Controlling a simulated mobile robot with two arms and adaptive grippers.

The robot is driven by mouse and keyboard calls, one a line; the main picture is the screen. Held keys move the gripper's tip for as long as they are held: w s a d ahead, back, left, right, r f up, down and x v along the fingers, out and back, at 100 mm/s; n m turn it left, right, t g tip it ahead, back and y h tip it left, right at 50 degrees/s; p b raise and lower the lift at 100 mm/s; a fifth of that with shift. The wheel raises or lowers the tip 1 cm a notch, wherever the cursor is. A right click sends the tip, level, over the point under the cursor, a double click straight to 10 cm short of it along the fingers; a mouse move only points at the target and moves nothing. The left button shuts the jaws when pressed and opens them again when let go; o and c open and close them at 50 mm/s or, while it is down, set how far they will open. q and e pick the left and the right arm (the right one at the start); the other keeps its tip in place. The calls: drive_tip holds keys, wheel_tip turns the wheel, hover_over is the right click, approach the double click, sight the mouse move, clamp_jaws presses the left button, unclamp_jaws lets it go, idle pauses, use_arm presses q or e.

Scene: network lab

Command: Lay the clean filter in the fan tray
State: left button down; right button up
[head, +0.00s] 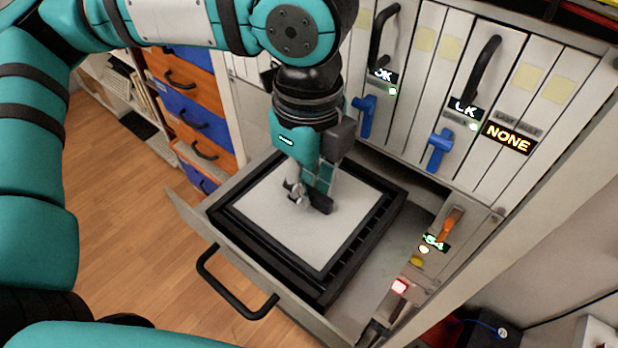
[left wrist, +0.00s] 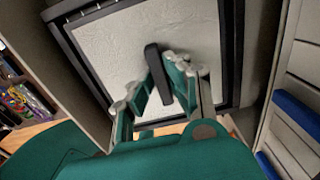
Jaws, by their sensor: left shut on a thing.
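The filter (head: 262,215) is a pale, textured square panel with a black bar grip in its middle; it also shows in the left wrist view (left wrist: 105,50). It lies flat within a black frame (head: 265,255), inside the outline of the pulled-out fan tray (head: 240,287). I cannot tell whether it rests fully on the bottom. My left gripper (head: 311,197) points down over the panel, its fingers shut on the filter's black grip (left wrist: 158,74). The fingers hide part of the panel. My right gripper is not in view.
The tray has a black front handle (head: 232,296). Behind it stand upright modules with blue levers (head: 440,148) and lit labels. Blue and orange drawers (head: 185,75) stand at the left.

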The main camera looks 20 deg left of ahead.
use_arm(q)
drive_tip(key=c, duration=1.2)
unclamp_jaws()
